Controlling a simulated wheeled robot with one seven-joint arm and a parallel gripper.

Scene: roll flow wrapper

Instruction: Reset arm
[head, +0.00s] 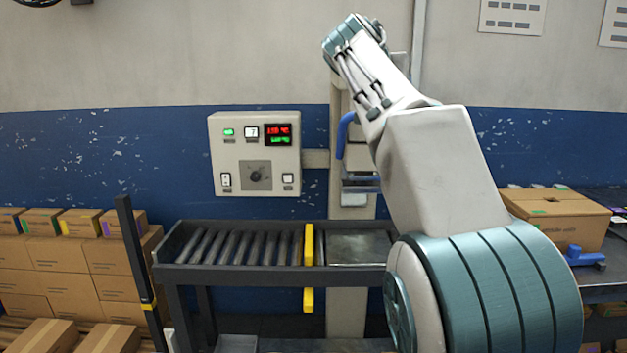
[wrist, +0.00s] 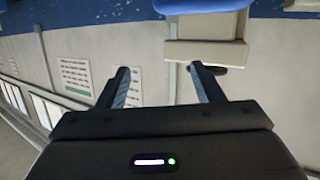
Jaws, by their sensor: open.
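My arm rises in front of the machine in the head view and bends up to the left. My gripper (wrist: 158,78) shows in the wrist view with its two dark fingers spread apart and nothing between them. The fingertips are not visible in the head view. Beyond the fingers in the wrist view are the wall and a pale block-shaped part (wrist: 205,50) of the machine near the right finger; whether they touch I cannot tell.
A control panel (head: 233,140) with lit displays stands left of my arm. Below it is a roller conveyor (head: 175,272) with a yellow bar (head: 309,245). Stacked cartons (head: 65,270) stand at left. A carton (head: 555,208) and a blue-handled tool (head: 583,256) rest on the right table.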

